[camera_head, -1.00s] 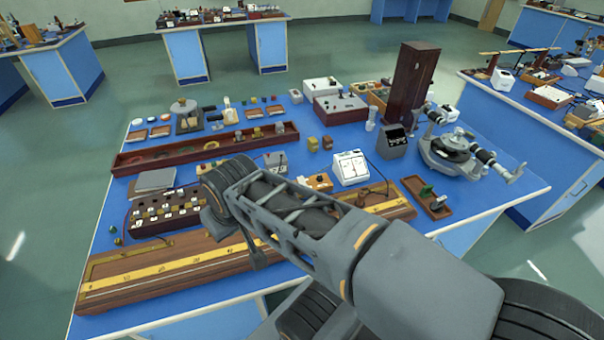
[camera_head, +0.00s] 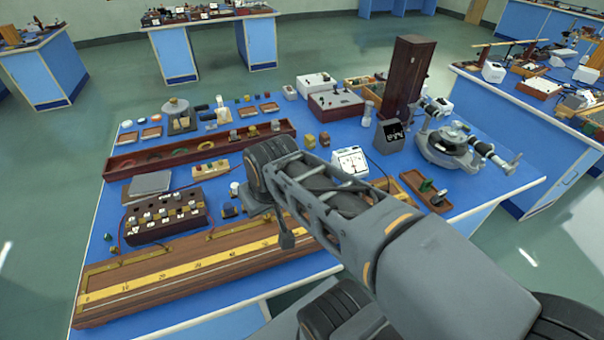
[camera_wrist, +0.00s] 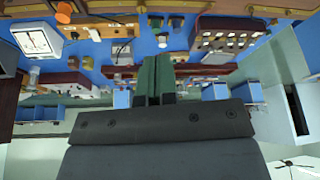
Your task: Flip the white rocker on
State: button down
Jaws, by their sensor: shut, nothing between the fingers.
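I cannot surely pick out the white rocker in either view. A small tan wooden block (camera_head: 209,171) with tiny fittings sits left of my arm in the head view, too small to read. In the head view my arm hides the gripper's fingertips and part of the bench.
A white meter (camera_head: 350,161) stands just beyond my arm. A long wooden scale board (camera_head: 180,276) lies along the front edge, with a dark socket box (camera_head: 166,218) behind it. A tall brown box (camera_head: 409,78) and a grey spectrometer (camera_head: 449,148) stand at the right.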

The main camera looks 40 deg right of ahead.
jog(key=w+d+f+m+b, duration=0.1)
jog(key=w+d+f+b, duration=0.2)
jog(key=w+d, duration=0.3)
jog(key=w+d+f+m+b, duration=0.1)
jog(key=w+d+f+b, duration=0.2)
jog(key=w+d, duration=0.3)
jog(key=w+d+f+h+b, duration=0.1)
jog(key=w+d+f+b, duration=0.3)
jog(key=w+d, duration=0.3)
jog(key=d, duration=0.5)
jog(key=shift+d+m+g, duration=0.3)
jog(key=shift+d+m, duration=0.05)
jog(key=shift+m, duration=0.05)
jog(key=shift+w+f, duration=0.15)
jog(key=x, duration=1.1)
jog(key=shift+f, duration=0.3)
jog(key=shift+w+f, duration=0.1)
jog(key=shift+f, duration=1)
